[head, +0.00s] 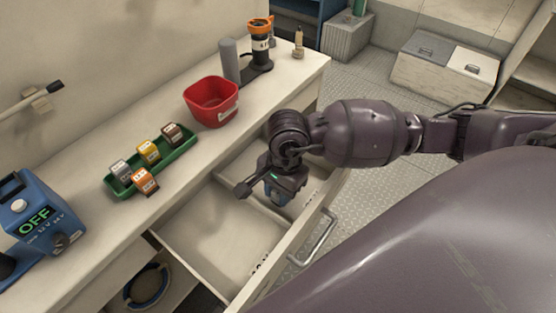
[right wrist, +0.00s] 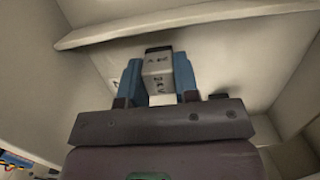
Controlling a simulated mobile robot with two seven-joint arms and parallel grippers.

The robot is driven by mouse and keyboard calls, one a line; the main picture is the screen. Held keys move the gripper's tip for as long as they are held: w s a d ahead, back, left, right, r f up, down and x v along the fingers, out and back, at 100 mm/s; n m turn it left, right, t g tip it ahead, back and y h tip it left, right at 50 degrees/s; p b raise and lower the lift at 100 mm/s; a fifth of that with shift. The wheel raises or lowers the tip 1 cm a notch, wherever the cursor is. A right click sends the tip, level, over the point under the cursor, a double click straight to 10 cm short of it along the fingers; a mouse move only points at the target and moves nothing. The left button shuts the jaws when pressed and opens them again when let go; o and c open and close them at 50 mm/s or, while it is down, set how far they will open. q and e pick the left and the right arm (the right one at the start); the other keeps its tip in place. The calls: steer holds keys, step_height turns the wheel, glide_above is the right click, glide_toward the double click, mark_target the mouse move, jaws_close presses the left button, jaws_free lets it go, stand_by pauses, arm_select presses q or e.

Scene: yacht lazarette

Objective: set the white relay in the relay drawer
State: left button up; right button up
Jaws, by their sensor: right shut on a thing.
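My right gripper (head: 278,197) reaches down into the open drawer (head: 208,228), at its far compartment beyond a divider. In the right wrist view, its blue fingers (right wrist: 158,80) are shut on a whitish block with dark top and small dark markings, the white relay (right wrist: 157,68). The pale drawer walls surround it there. In the head view the gripper hides the relay, and I cannot tell whether it touches the drawer floor. The near compartment looks empty apart from dark marks by the front wall. My left gripper is not in view.
On the counter are a green tray (head: 181,151) with several coloured relays, a red bin (head: 211,102), a grey cylinder (head: 229,61), an orange-topped device (head: 260,45) and a blue meter reading OFF (head: 37,220). A drawer handle (head: 315,240) projects over the floor. A blue coil (head: 146,286) lies below.

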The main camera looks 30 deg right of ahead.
steer(key=shift+f, duration=0.15)
steer(key=o, duration=1)
steer(key=shift+c, duration=0.2)
step_height(320, 180, up, 12)
steer(key=d+p, duration=0.1)
steer(key=p, duration=0.1)
steer(key=shift+w+d, duration=0.3)
